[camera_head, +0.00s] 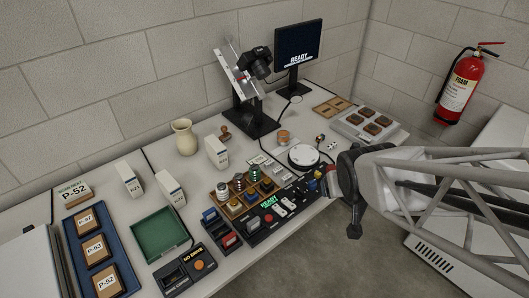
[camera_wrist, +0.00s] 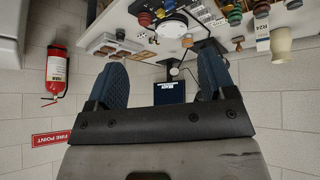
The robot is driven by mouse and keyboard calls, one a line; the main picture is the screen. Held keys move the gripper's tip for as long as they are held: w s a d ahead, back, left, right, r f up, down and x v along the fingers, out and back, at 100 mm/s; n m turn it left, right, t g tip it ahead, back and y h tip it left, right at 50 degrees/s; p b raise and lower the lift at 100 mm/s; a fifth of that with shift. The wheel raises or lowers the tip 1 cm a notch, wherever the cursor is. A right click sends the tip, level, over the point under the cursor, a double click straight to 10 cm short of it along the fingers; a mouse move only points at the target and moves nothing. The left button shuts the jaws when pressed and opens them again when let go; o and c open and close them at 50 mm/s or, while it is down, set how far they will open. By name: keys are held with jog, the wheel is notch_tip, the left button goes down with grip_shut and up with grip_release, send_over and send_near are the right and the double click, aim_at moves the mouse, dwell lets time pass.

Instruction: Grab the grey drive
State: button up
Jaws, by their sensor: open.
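A small dark rack (camera_head: 221,237) stands on the table in the head view. A blue drive (camera_head: 210,215) and a red drive (camera_head: 230,241) sit in it. A greyish piece shows between them, too small to tell whether it is the grey drive. A dark reader (camera_head: 185,272) with an orange button shows "NO DRIVE" in front of the rack, to its left. My gripper (camera_wrist: 162,75) is open and empty in the wrist view, its two blue-padded fingers wide apart. In the head view it is at the right, beyond the table's front edge, well away from the rack.
A green tray (camera_head: 160,235) and a blue tray (camera_head: 73,249) with labelled boxes lie left of the rack. A lit control panel (camera_head: 275,217) and a wooden tray of coloured pieces crowd its right. A cream vase (camera_head: 184,137) and white boxes stand behind.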

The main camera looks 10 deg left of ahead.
jog(key=w+a+f+n+t+y, duration=0.1)
jog(key=w+a+f+n+t, duration=0.15)
jog(key=a+f, duration=0.3)
jog(key=n+y, duration=0.4)
jog(key=y, duration=0.4)
send_near(255, 223)
jog(key=shift+t, duration=0.25)
jog(key=x, duration=0.4)
jog(key=shift+w+a+r, duration=0.1)
jog(key=shift+w+r, duration=0.05)
jog(key=shift+w, duration=0.35)
jog(key=shift+s+a+f, duration=0.25)
jog(key=shift+s+a, duration=0.1)
jog(key=shift+w, duration=0.1)
jog(key=shift+x, duration=1.2)
jog(key=shift+f, duration=0.1)
jog(key=shift+x, duration=2.6)
